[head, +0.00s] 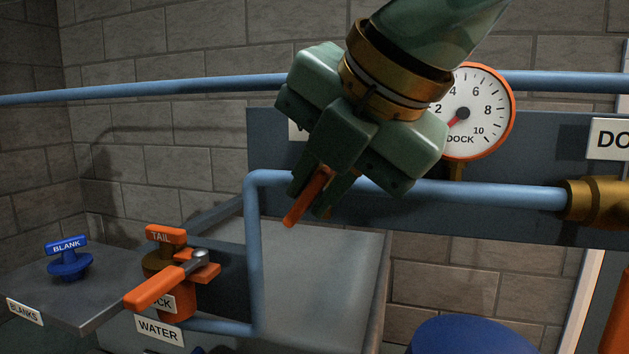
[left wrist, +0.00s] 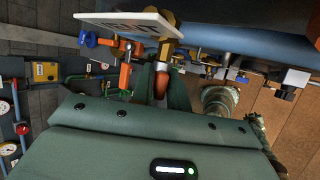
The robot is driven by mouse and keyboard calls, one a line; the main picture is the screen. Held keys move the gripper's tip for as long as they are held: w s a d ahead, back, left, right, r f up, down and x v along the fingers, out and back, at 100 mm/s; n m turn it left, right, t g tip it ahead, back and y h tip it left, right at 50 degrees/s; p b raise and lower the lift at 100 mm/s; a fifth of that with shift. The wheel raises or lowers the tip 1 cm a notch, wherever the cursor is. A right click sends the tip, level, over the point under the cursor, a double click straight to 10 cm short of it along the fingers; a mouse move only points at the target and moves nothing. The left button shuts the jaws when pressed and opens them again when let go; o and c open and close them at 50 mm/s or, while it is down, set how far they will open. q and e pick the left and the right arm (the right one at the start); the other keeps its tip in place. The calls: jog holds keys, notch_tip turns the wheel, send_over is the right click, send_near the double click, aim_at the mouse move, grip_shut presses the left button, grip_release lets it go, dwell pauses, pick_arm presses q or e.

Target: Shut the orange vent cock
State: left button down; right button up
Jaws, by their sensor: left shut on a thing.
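My left gripper (head: 313,207) comes down from the top of the head view and is shut on an orange lever (head: 306,199), which I take for the vent cock's handle. The lever slants down to the left between the fingers; its pivot and body are hidden behind the gripper, at the blue pipe. In the left wrist view, an orange-brown end (left wrist: 161,82) shows between the fingers of the left gripper (left wrist: 160,88). My right gripper is not clearly seen.
Another orange lever (head: 160,286) sits on the fitting with the orange TAIL tag (head: 166,235), above the WATER sign (head: 159,330). A blue BLANK plug (head: 69,262) stands on the grey shelf at left. The DOCK gauge (head: 476,112) is close right of my gripper. Blue pipes run behind.

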dwell(0.4)
pick_arm(q)
jog(key=c, duration=1.5)
grip_release()
jog(key=shift+s, duration=0.1)
